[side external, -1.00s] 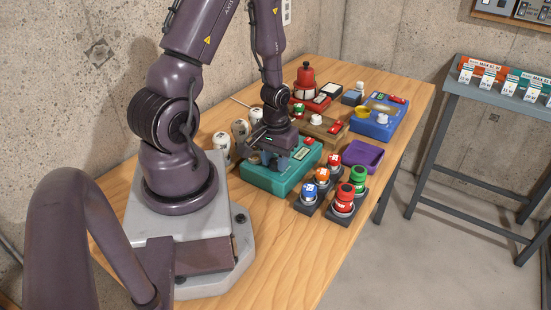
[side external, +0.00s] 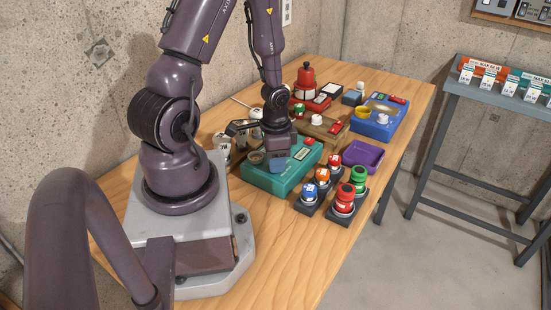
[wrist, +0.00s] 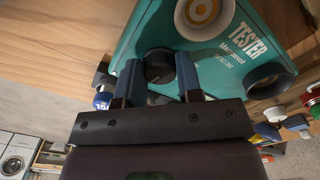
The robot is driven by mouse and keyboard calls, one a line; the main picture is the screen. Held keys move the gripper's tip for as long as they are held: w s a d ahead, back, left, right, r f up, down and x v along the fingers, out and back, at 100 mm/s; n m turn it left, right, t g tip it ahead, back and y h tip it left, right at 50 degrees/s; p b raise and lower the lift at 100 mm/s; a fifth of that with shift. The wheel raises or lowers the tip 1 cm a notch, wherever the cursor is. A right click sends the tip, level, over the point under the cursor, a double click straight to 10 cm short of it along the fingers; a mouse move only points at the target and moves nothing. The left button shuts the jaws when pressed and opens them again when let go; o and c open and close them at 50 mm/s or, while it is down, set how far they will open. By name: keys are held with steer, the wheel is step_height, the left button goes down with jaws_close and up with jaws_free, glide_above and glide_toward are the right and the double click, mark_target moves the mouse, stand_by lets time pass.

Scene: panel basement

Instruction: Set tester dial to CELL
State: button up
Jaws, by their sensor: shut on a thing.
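The tester is a teal box (side external: 262,181) on the wooden table, below my gripper. In the wrist view its teal face (wrist: 215,55) reads "TESTER" and "Marrowvolt". A dark round dial (wrist: 158,62) on that face sits between my two blue-grey fingers. My gripper (wrist: 159,72) is shut on this dial; in the side view it points down at the tester (side external: 279,166). The dial's pointer and any CELL mark cannot be made out. A pale round ring with a yellowish centre (wrist: 203,10) and a dark round socket (wrist: 270,80) are also on the tester.
Push buttons in red (side external: 345,198), green (side external: 358,174), orange (side external: 322,175) and blue (side external: 309,190) stand in front of the tester at right. A purple tray (side external: 362,155) and a blue box (side external: 376,128) lie beyond. Pale cylinders (side external: 222,146) stand close at left.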

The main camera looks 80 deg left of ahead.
steer(key=shift+m, duration=0.7)
steer(key=o, duration=0.9)
step_height(320, 180, up, 13)
stand_by(0.6)
